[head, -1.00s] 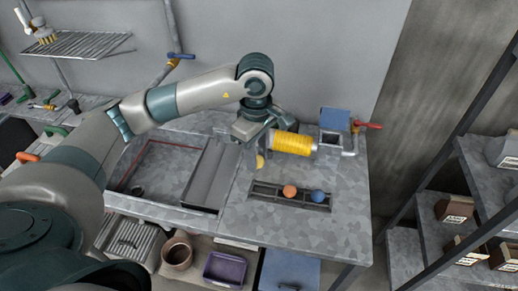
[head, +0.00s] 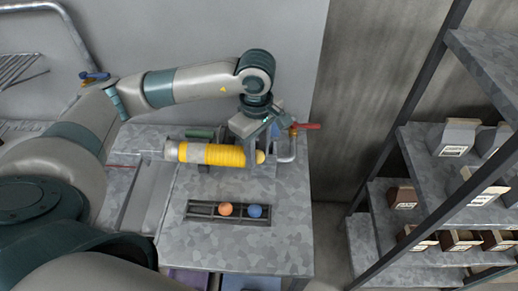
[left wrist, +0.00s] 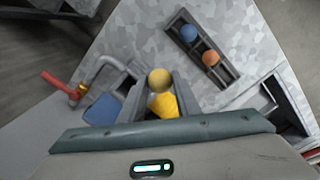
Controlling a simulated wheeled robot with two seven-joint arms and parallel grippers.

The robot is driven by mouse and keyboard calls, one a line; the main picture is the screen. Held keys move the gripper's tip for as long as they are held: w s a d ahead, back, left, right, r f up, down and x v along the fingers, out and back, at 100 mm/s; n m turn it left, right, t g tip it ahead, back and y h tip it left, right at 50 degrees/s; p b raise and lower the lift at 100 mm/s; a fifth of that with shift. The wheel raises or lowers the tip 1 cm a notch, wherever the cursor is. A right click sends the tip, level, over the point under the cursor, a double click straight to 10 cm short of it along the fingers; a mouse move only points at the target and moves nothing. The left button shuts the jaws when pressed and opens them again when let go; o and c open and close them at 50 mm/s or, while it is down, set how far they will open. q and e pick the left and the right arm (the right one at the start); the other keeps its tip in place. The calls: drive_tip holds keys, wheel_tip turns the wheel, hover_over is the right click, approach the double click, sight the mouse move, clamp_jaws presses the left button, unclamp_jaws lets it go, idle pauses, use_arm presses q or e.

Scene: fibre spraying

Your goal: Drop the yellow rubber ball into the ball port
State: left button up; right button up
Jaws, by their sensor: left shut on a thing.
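My left gripper (head: 258,155) is shut on the yellow ball (head: 260,157), at the right end of the yellow ribbed cylinder (head: 210,153). In the left wrist view the ball (left wrist: 160,80) sits between the two fingertips, with the yellow cylinder (left wrist: 163,105) showing behind it. A blue-lidded box (left wrist: 103,109), which looks like the ball port, is left of the ball in that view. In the head view the gripper mostly hides this box. My right gripper is not in view.
An orange ball (head: 225,209) and a blue ball (head: 255,211) sit in a dark slotted rack (head: 200,211). A pipe with a red handle (head: 306,126) stands beside the blue box. A shelf (head: 430,190) with cartons is at the right.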

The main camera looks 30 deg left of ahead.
use_arm(q)
drive_tip(key=shift+w+f, duration=0.1)
drive_tip(key=shift+w, duration=0.45)
drive_tip(key=w+a+f, duration=0.1)
drive_tip(key=w, duration=0.5)
drive_tip(key=shift+a, duration=0.35)
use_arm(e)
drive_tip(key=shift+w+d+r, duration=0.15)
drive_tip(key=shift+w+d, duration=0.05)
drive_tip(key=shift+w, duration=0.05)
use_arm(q)
drive_tip(key=o, duration=1.1)
drive_tip(key=shift+s, duration=0.1)
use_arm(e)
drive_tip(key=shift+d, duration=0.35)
